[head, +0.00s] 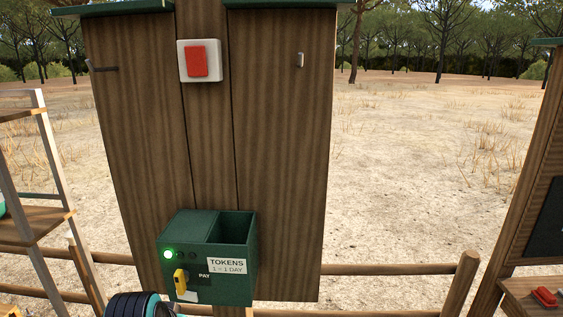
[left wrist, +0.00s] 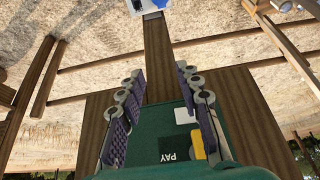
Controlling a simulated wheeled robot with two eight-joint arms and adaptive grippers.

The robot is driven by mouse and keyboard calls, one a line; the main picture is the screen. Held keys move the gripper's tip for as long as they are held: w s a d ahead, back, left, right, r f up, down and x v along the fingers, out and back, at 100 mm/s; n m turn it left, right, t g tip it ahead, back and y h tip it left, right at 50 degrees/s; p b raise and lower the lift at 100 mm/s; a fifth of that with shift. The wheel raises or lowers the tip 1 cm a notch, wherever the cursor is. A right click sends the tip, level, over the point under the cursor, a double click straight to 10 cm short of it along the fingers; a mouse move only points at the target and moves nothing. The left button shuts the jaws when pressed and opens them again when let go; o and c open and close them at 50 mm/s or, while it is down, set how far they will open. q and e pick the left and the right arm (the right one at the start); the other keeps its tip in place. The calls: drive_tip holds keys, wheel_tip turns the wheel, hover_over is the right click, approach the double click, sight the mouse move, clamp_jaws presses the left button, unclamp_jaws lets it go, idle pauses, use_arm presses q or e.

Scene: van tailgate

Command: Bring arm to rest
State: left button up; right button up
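My left gripper (left wrist: 161,80) is open in the left wrist view, its two padded fingers apart with nothing held between them. The green token box (left wrist: 160,128) shows behind and between the fingers, and its yellow knob (left wrist: 197,146) is beside the right-hand finger. I cannot tell whether the finger touches the box. In the head view, a black ribbed and teal part of my left arm shows at the bottom edge, below the token box (head: 231,240) and its yellow knob (head: 180,281). The fingers are not clear there. My right gripper is in neither view.
The box hangs on a wooden board (head: 285,150) with a red switch (head: 197,61) above; its green lamp (head: 168,254) is lit. A ladder-like shelf (head: 45,150) stands left. A rail fence (head: 390,269) runs behind. A wooden stand (head: 525,190) is at right.

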use_arm(q)
drive_tip(key=s+d+f+b, duration=0.1)
drive_tip(key=s+f+b, duration=0.2)
drive_tip(key=f+b, duration=0.5)
drive_tip(key=s+d+f+t+b, duration=0.1)
drive_tip(key=s+f+b, duration=0.3)
drive_tip(key=f, duration=1.5)
drive_tip(key=d+b, duration=0.1)
drive_tip(key=b, duration=0.3)
drive_tip(key=shift+d+t+b, duration=0.15)
drive_tip(key=shift+t+b, duration=0.15)
drive_tip(key=shift+b, duration=0.05)
drive_tip(key=shift+s+r, duration=0.1)
